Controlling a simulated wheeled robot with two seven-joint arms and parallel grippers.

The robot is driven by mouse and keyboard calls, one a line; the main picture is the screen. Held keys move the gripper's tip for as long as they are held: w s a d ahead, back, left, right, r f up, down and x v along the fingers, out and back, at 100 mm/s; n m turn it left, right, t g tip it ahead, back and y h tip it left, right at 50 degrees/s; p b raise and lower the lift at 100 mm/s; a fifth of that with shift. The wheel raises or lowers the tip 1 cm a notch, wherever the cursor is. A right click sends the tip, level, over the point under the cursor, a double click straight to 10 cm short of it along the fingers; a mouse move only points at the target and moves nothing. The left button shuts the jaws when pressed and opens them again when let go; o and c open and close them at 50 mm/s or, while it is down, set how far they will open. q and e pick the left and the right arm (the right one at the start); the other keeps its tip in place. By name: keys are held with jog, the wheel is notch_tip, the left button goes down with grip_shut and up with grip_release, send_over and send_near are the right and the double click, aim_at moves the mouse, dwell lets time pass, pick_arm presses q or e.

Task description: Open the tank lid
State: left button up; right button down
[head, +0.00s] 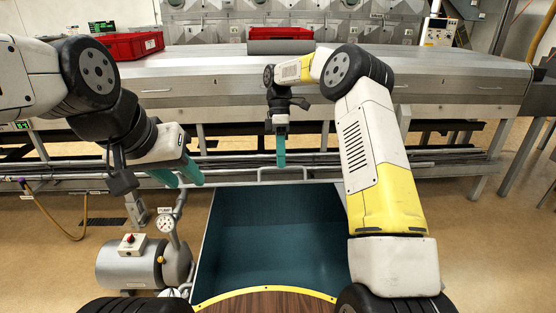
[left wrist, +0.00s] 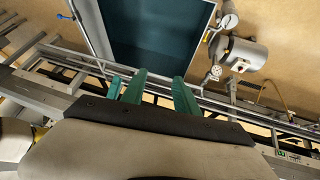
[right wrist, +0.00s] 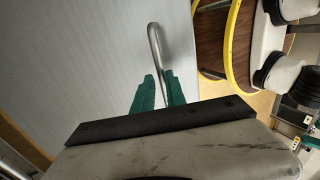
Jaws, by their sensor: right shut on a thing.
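The tank (head: 270,235) shows a dark teal interior with a pale rim in the head view, in front of my base; it also shows in the left wrist view (left wrist: 160,35). A pale grey lid panel (right wrist: 80,55) with a metal bar handle (right wrist: 154,40) fills much of the right wrist view. My right gripper (head: 281,163) points down at the tank's far edge and is shut on the handle; its fingers (right wrist: 157,92) hide part of it. My left gripper (head: 177,178) is open and empty, left of the tank, fingers apart. How far the lid is raised is hard to tell.
A pump with a gauge (head: 135,268) stands left of the tank. A long steel machine table (head: 210,85) crosses behind, with pipes below it. Red crates (head: 130,45) sit on it. Bare floor (head: 450,220) lies to the right.

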dwell(0.3)
pick_arm(q)
jog(key=shift+w+a+f, duration=0.1)
jog(key=c, duration=0.7)
jog(key=shift+w+f+n+g, duration=0.2)
jog(key=shift+f+n+g, duration=0.1)
jog(key=shift+n, duration=0.1)
grip_shut()
jog(key=w+a+f+n+g+h, duration=0.1)
jog(key=w+a+f+n+h, duration=0.45)
jog(key=f+n, duration=0.3)
jog(key=w+a+f+n+g+h, duration=0.1)
jog(key=w+a+f+n+h, duration=0.4)
jog(key=f+n, duration=0.35)
jog(key=w+a+f+n+g+h, duration=0.1)
jog(key=w+a+f+n+h, duration=0.35)
jog(key=f+n+h, duration=0.4)
jog(key=w+d+r+n+y, duration=0.1)
jog(key=w+d+r, duration=0.3)
jog(key=d, duration=0.6)
jog(key=shift+d+r, duration=0.25)
jog(key=shift+r, duration=1.15)
